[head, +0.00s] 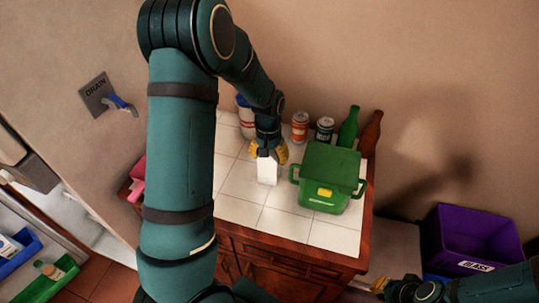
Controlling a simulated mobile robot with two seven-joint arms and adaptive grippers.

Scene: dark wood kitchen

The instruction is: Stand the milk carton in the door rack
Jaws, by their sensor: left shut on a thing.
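A white carton (267,172), which looks like the milk carton, is upright at the white tiled counter top (237,211). My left gripper (269,154) comes down from above and is shut on its upper part, with yellow fingers on either side. I cannot tell whether the carton's base touches the tiles. At the lower left, a blue rack (32,245) and a green rack (70,266) hold containers; they look like door racks. My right gripper (384,286) is at the lower right, small and dark, its jaws unclear.
A green lidded box (331,170) stands right of the carton. Behind are two cans (300,126), a green bottle (348,127), a brown bottle (370,134) and a white-and-blue container (245,116). A pink item (138,178) is at the left edge. A purple bin (470,236) stands at right.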

